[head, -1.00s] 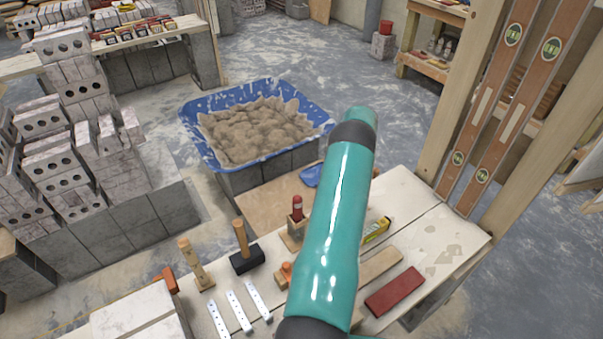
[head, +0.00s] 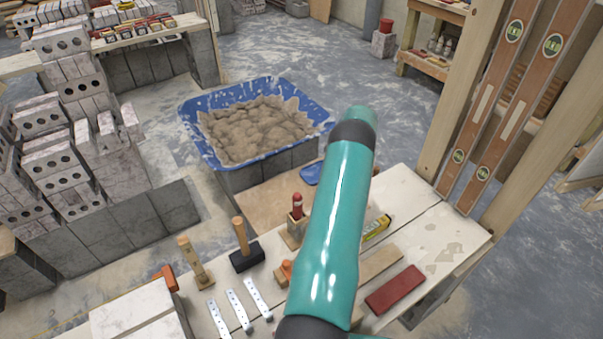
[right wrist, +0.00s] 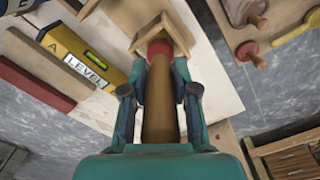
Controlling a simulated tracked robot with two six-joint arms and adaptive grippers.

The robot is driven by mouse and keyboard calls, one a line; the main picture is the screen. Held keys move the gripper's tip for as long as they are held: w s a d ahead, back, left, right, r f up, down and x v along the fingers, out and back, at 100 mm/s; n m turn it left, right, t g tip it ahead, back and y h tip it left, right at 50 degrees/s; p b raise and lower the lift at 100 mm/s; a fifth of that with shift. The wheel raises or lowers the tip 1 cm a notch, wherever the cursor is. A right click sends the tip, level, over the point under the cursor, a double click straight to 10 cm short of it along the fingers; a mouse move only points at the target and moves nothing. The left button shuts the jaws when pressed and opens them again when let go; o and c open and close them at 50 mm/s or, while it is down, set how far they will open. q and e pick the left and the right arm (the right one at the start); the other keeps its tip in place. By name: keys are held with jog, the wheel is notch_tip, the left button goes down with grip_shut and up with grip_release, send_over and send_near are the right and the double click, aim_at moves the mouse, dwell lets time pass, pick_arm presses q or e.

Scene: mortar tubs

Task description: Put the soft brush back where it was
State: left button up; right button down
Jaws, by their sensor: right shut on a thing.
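In the right wrist view, my right gripper (right wrist: 160,95) is shut on the brown handle of the soft brush (right wrist: 160,115). A red collar (right wrist: 160,47) shows at the handle's far end, at a small open wooden box (right wrist: 180,35). The bristles are hidden, and I cannot tell how deep the brush sits in the box. My left gripper is in neither view.
A yellow level (right wrist: 75,50) and a red block (right wrist: 35,85) lie beside the box. A blue mortar tub (head: 190,120) stands behind.

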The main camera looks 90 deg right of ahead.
jog(key=c, duration=0.8)
grip_release()
jog(key=shift+r, duration=0.1)
